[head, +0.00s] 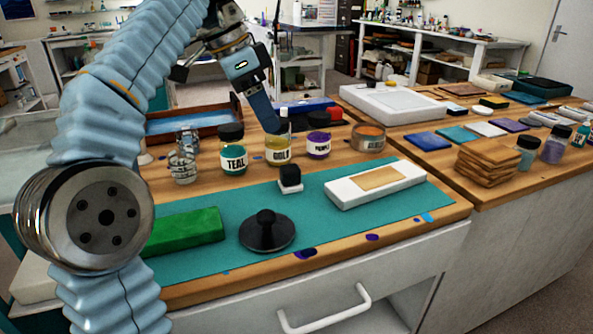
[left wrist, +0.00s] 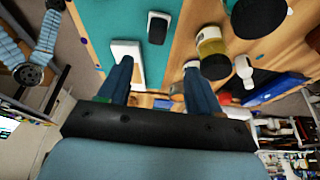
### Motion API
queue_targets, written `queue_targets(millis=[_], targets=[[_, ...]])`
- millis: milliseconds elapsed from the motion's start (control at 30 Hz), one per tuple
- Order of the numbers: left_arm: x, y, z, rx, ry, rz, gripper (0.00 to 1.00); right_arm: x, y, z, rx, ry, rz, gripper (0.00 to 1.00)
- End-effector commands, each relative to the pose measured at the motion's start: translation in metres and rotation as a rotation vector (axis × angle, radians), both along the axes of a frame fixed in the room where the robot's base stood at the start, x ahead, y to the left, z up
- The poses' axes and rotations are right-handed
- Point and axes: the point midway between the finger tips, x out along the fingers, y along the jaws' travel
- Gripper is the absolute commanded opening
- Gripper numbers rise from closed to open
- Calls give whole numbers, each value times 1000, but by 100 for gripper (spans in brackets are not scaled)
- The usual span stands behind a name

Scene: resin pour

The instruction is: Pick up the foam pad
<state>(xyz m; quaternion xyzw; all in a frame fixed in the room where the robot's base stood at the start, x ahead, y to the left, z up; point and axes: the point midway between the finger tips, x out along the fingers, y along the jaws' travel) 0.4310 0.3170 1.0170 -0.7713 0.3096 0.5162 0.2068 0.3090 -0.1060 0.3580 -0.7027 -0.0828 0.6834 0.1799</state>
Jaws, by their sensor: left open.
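A green rectangular block (head: 185,232), which looks like the foam pad, lies flat on the left part of the teal mat (head: 330,232). Part of its left end is hidden behind my arm. My left gripper (head: 268,112) is open and empty. It is above and behind the mat, to the right of the green block and apart from it, with a blue finger overlapping the gold jar (head: 278,152) in the picture. In the left wrist view both blue fingers of the left gripper (left wrist: 157,86) are spread, with nothing between them. I cannot make out the green block there. My right gripper is not in view.
A black knobbed disc (head: 267,232), a small black-topped white block (head: 289,178) and a white mould (head: 375,185) sit on the mat. Teal (head: 232,152) and purple (head: 318,143) jars stand behind. Stacked wooden pieces (head: 487,163) are at right. Some mat between these is bare.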

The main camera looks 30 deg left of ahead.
Motion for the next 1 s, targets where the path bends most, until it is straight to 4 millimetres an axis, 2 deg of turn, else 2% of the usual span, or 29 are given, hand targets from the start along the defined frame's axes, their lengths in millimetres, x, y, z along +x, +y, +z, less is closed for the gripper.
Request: queue_targets(millis=[100,200,300,533,800,1000], targets=[[4,-7,-21,-2,1,-5,64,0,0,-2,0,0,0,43],[11,-13,-46,-1,1,-4,64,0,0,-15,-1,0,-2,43],[16,-17,-61,-1,1,-3,64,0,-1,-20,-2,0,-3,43],[21,-23,-79,0,0,-2,64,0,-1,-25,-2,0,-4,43],[28,-35,-116,0,0,-2,64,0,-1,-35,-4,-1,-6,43],[30,-36,-119,0,-2,-1,64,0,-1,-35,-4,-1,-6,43]])
